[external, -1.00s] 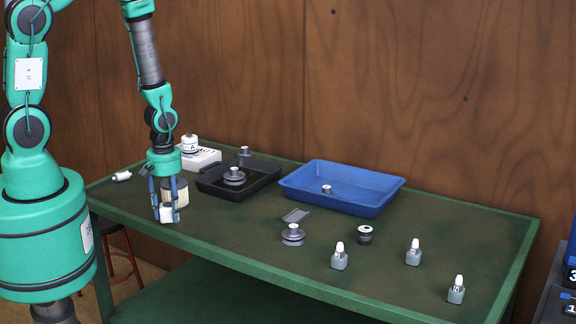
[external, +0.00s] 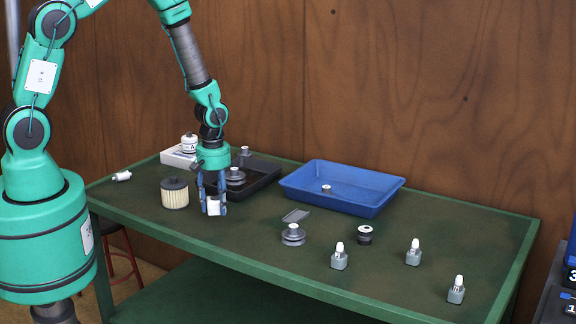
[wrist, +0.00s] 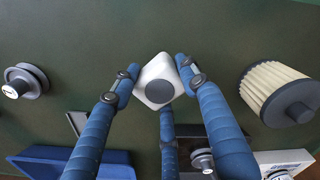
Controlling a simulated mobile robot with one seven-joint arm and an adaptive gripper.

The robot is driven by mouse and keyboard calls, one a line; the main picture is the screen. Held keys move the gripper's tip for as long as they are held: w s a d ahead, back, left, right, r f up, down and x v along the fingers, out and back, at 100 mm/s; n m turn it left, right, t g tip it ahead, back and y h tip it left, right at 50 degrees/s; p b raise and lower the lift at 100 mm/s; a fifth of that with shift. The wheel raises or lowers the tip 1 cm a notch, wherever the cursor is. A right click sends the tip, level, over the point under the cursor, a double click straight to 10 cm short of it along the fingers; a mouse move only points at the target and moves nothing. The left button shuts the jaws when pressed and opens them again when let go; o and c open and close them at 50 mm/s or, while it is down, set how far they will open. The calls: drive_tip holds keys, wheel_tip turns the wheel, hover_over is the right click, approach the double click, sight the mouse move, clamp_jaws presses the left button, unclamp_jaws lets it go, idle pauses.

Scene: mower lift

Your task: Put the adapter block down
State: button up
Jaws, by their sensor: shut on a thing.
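The adapter block is a small white block (external: 213,208) with a grey round face, which shows in the wrist view (wrist: 155,72). My gripper (external: 213,203) is shut on it, with blue fingers on its sides. The fingers point down and the block is low over the green table (external: 262,222), towards its left part. I cannot tell whether its underside touches the table. In the wrist view the block sits between the fingertips (wrist: 157,85).
A cream pleated filter (external: 174,195) stands just left of my gripper. A black tray (external: 262,184) is close behind, a blue tray (external: 340,202) farther right. A grey pulley (external: 293,234) and several grey bottles stand right. Bare table lies between gripper and pulley.

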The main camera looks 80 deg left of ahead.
sight(218, 212)
drive_tip(key=shift+w+a, duration=0.1)
drive_tip(key=shift+w, duration=0.15)
drive_tip(key=shift+f, duration=1.8)
drive_tip(key=shift+f+b, duration=0.15)
drive_tip(key=shift+b, duration=0.15)
drive_tip(key=o, duration=1.2)
drive_tip(key=shift+o, duration=0.2)
wheel_tip(218, 212, up, 12)
drive_tip(key=shift+r+p, duration=0.2)
drive_tip(key=shift+p, duration=0.45)
